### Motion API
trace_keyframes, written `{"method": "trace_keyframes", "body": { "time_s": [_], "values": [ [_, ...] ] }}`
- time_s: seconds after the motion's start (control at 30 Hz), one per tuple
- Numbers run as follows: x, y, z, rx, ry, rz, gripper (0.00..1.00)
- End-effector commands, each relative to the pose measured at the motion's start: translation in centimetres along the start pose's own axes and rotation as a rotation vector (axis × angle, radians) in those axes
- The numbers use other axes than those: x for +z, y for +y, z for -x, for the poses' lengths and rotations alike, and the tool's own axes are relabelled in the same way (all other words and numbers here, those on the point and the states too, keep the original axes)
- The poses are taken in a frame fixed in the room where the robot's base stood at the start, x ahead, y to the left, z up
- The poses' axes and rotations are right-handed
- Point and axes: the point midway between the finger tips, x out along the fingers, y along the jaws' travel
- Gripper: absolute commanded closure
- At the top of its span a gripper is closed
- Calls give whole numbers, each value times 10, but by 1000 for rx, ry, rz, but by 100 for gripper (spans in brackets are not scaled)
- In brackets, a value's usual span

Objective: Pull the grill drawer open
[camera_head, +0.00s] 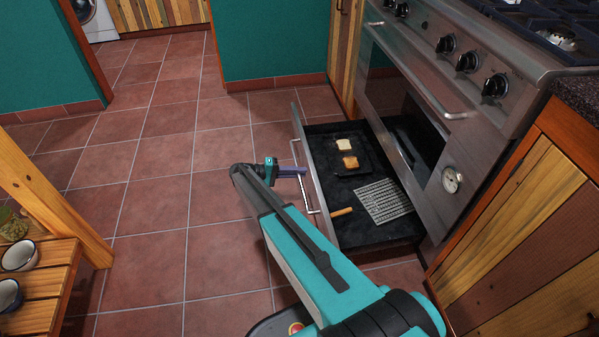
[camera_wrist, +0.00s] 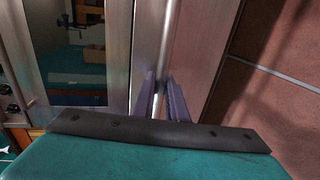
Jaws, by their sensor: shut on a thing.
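The grill drawer (camera_head: 362,234) is pulled out from below the oven, in the head view, with its dark inside showing. In it lie two pieces of bread (camera_head: 350,161) on a dark pan, and a wire rack (camera_head: 384,201) with a wooden handle (camera_head: 341,211). The drawer's bar handle (camera_head: 304,186) runs along its steel front. My gripper (camera_head: 303,171) is at the front of the drawer and shut on this handle. In the wrist view, the two purple fingers (camera_wrist: 162,97) stand on either side of the handle bar (camera_wrist: 164,45).
The steel oven (camera_head: 420,90) with knobs stands above the drawer. A wooden cabinet (camera_head: 525,230) is to its right. A wooden bench (camera_head: 45,285) with two cups is at lower left. The tiled floor (camera_head: 160,190) left of the drawer is clear.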

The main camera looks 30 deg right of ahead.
Motion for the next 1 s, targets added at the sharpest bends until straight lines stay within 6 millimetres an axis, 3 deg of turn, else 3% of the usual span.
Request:
{"method": "trace_keyframes", "body": {
  "time_s": [0.2, 0.23, 0.27, 0.67, 0.87, 1.0],
  "values": [
    [-1, 2, -8, -1, -9, -2, 100],
    [-1, 2, -9, -1, -9, -2, 83],
    [-1, 2, -9, -1, -10, -2, 80],
    [-1, 6, -10, -1, -11, -3, 80],
    [-2, 23, -7, 1, -12, -5, 80],
    [-3, 46, -2, 6, -13, -7, 80]
  ]
}}
